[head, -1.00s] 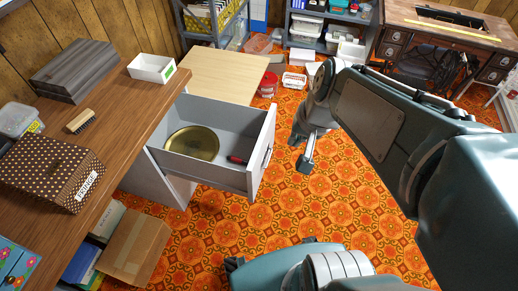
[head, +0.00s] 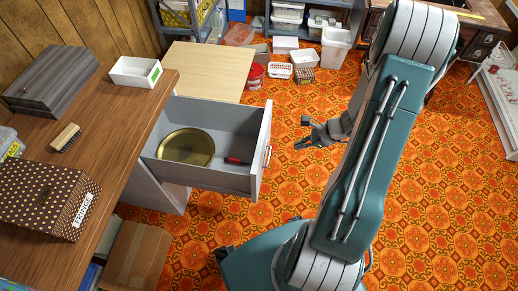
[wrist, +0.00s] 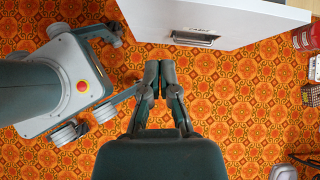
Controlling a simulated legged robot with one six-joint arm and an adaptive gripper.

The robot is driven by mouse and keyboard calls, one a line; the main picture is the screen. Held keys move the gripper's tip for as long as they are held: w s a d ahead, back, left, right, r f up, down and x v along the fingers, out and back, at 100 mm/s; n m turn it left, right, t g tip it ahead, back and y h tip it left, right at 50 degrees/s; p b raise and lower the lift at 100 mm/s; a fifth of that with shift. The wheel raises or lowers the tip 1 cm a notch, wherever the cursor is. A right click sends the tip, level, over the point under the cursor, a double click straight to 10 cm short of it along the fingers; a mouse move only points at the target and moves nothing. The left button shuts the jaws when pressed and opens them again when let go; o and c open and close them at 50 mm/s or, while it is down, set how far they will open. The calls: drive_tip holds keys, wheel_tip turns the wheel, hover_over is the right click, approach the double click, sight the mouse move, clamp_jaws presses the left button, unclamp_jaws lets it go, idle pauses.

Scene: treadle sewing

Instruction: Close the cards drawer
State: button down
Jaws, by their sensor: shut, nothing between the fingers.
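One grey-white drawer (head: 215,178) stands pulled out from the desk at left in the head view. A round brass-coloured dish and a small red-handled tool lie in it. Its front, with a metal pull (wrist: 194,39), shows at the top of the wrist view. I cannot read a cards label on it. My gripper (head: 303,134) is off to the right of the drawer front, apart from it, pointing left in the head view. In the wrist view its two fingers (wrist: 160,66) are together and empty, below the pull with floor visible between.
The brown desktop (head: 115,150) holds a dotted box (head: 40,198), a brush (head: 66,137) and a white tray (head: 135,72). A pale wooden top (head: 205,70) is behind the drawer. Patterned floor (head: 420,200) is open at right. A cardboard box (head: 135,255) is below.

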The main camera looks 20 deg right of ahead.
drive_tip(key=w+a+f+m, duration=0.1)
drive_tip(key=w+a+f, duration=0.5)
drive_tip(key=a+f, duration=0.2)
drive_tip(key=shift+f+m+t, duration=0.3)
drive_tip(key=shift+f+m, duration=0.1)
drive_tip(key=shift+f, duration=0.55)
drive_tip(key=shift+w+a, duration=0.15)
drive_tip(key=shift+w, duration=0.1)
